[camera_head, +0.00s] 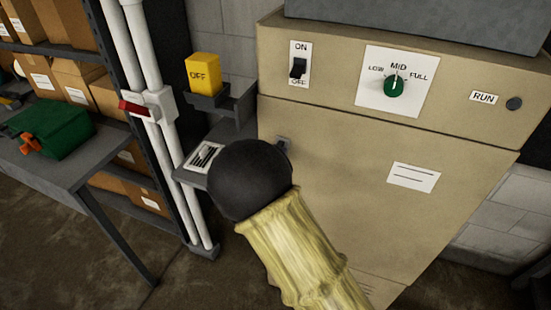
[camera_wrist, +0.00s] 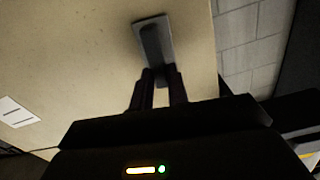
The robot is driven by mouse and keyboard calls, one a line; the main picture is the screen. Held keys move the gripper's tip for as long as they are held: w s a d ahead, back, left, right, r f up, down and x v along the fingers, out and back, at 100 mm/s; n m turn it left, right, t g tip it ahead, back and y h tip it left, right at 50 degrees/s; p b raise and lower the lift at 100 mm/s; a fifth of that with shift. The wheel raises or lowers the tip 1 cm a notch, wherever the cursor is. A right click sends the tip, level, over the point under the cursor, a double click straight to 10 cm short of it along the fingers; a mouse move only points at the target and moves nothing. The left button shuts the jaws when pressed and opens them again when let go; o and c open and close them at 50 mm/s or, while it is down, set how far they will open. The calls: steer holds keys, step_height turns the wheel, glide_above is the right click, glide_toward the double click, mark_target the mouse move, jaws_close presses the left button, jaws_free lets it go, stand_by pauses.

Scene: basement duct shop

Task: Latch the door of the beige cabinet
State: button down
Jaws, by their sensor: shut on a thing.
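The beige cabinet (camera_head: 465,65) stands at the right in the head view. Its door (camera_head: 345,165) is the large front panel below the control strip and looks flush with the body. A grey latch (camera_head: 284,143) sits at the door's upper left edge, partly hidden by my arm. In the wrist view the latch (camera_wrist: 152,38) is a dark handle on a grey plate, lying roughly along the plate. My gripper (camera_wrist: 159,76) is shut on the lower end of the handle. My arm hides the gripper in the head view.
The control strip has an ON/OFF switch (camera_head: 298,68), a green dial (camera_head: 396,85) and a RUN lamp (camera_head: 514,104). A yellow OFF block (camera_head: 202,73) stands on a bracket left of the cabinet. White pipes (camera_head: 155,95) and a bench with a green box (camera_head: 50,128) are farther left.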

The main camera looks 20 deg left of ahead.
steer(key=m+b, duration=0.5)
steer(key=b, duration=0.4)
steer(key=d+f+m+b, duration=0.1)
steer(key=m+b, duration=0.5)
steer(key=b, duration=0.3)
steer(key=f+m+b, duration=0.1)
steer(key=m+b, duration=0.4)
steer(key=b, duration=0.4)
steer(key=shift+d+m, duration=0.25)
steer(key=shift+m, duration=0.05)
steer(key=shift+r, duration=0.1)
steer(key=c, duration=1.4)
jaws_free()
steer(key=shift+o, duration=0.2)
steer(key=shift+s, duration=0.1)
